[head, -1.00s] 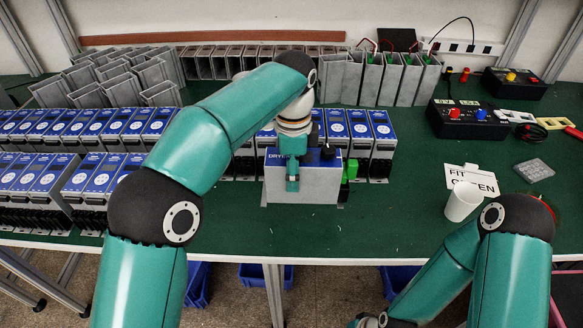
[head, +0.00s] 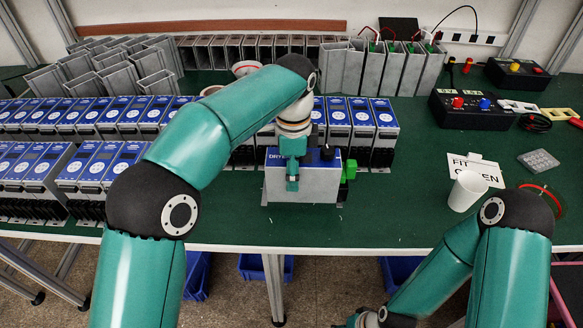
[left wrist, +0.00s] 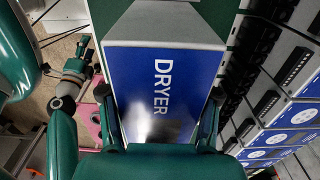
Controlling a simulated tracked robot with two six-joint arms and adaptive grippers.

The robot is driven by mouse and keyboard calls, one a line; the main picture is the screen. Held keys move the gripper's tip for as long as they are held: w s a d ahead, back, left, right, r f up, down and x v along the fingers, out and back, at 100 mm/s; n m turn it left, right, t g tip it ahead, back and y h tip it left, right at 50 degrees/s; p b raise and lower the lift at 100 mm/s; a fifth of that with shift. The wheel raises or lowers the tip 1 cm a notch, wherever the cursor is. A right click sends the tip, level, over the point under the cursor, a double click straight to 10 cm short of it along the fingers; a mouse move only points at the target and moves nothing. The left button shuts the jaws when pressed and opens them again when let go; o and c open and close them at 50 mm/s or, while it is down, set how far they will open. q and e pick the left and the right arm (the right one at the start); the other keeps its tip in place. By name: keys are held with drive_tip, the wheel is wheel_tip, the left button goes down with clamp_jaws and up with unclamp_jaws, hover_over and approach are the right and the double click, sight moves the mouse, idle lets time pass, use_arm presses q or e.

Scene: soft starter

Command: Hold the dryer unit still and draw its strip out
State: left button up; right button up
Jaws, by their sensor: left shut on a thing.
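The dryer unit (head: 305,185) is a grey box with a blue face at the near middle of the table. My left gripper (head: 292,180) is shut on it from above, a finger down its front. In the left wrist view the blue face marked DRYER (left wrist: 165,85) fills the space between the two fingers (left wrist: 160,125). The green strip (head: 349,171) shows at the unit's right side; how far it sits inside is hidden. My right gripper (head: 362,319) is low at the bottom edge, apart from the unit; its fingers are too unclear to judge.
Rows of blue-faced units (head: 100,170) stand left and behind. Grey empty housings (head: 125,70) and several with green tops (head: 395,70) stand at the back. A white cup (head: 467,190), a label card (head: 476,170) and black test boxes (head: 470,108) are right.

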use_arm(q)
drive_tip(key=shift+f+b, duration=1.55)
drive_tip(key=shift+f, duration=1.3)
drive_tip(key=shift+r, duration=0.1)
